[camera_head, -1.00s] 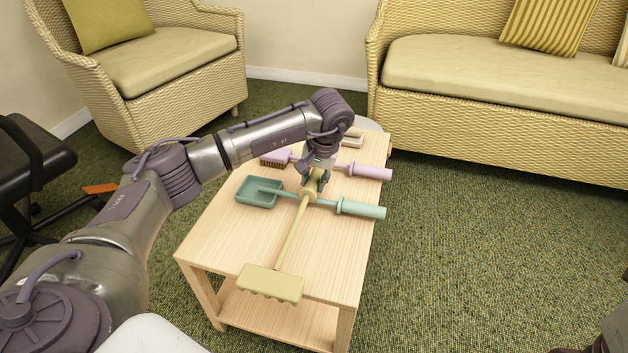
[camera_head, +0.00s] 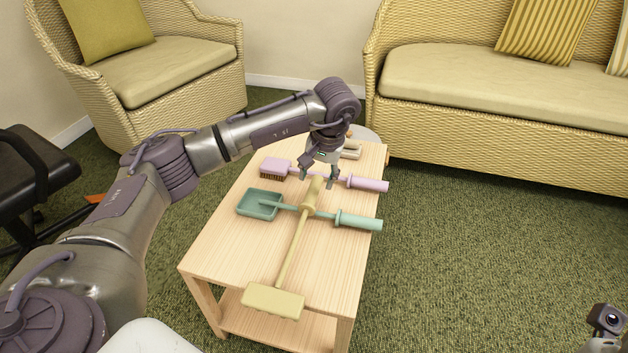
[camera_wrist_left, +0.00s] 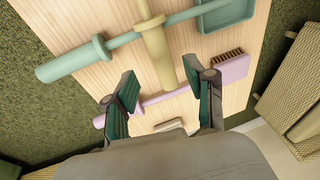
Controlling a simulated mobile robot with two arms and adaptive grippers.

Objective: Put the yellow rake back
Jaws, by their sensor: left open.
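The yellow rake (camera_head: 293,245) lies lengthwise on the small wooden table, its head (camera_head: 273,300) at the near edge and its handle (camera_head: 313,192) toward the back. Its handle rests across the green shovel (camera_head: 259,204). My left gripper (camera_head: 318,181) is open, just above and behind the handle end, and holds nothing. In the left wrist view the open fingers (camera_wrist_left: 160,100) are on either side of the space beyond the rake's handle end (camera_wrist_left: 157,50). In the head view, a small part of what seems to be my right arm (camera_head: 606,325) shows at the bottom right; its fingers are not visible.
The wooden table (camera_head: 215,240) also holds a pink brush (camera_head: 368,184) behind the shovel and a small pale item (camera_head: 351,151) at the back. A wicker armchair (camera_head: 150,95) and a wicker sofa (camera_head: 480,130) stand behind. Carpet (camera_head: 480,250) to the right is clear.

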